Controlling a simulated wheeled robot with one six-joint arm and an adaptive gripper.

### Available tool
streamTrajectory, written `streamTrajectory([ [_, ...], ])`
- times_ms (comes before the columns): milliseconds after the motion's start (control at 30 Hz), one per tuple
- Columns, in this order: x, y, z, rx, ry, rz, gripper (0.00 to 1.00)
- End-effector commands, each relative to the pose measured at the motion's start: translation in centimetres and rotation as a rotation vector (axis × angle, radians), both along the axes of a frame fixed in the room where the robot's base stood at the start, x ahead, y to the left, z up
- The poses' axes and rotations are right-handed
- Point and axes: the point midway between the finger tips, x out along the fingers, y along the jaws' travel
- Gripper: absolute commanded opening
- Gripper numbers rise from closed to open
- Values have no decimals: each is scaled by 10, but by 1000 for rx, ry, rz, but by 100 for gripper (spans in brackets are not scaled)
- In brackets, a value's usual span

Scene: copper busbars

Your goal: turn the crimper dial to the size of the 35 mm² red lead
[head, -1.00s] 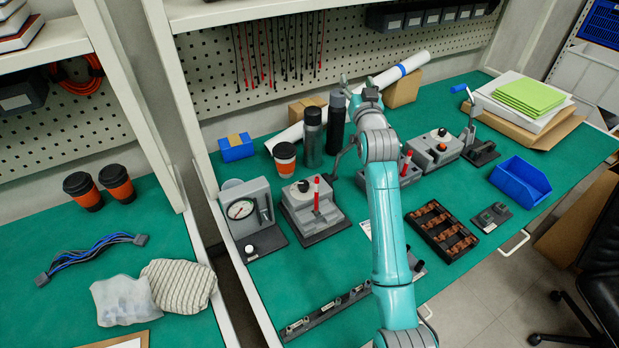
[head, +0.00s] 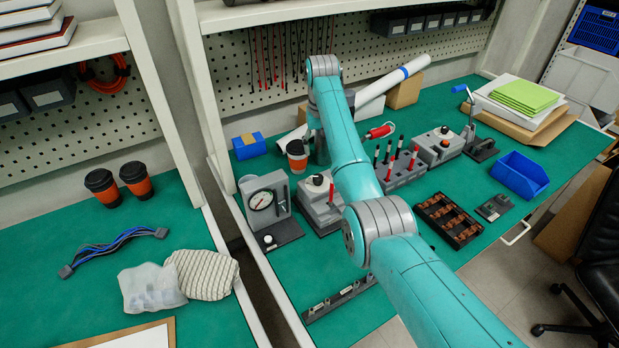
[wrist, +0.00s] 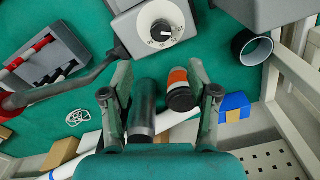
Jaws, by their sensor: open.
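The crimper (head: 311,209) is a grey block at the bench's left part, partly behind my arm. Red and black leads (head: 404,160) stand in a grey rack to the right; I cannot tell which is 35 mm². My gripper (wrist: 160,78) is open and empty, apart from the dial.
A dark bottle (wrist: 143,108) and an orange-banded cup (wrist: 181,90) appear between and below my fingers. A gauge device (head: 264,205) stands left of the crimper. Another dial device (head: 438,147), a busbar tray (head: 448,220) and a blue bin (head: 520,176) are to the right.

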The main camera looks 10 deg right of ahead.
Motion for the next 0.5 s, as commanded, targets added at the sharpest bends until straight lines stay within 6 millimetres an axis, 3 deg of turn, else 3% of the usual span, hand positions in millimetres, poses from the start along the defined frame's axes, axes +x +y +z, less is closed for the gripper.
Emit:
streamTrajectory([
  [167,-3,0,-14,-1,19,1,60],
  [500,-3,0,-71,0,17,0,60],
])
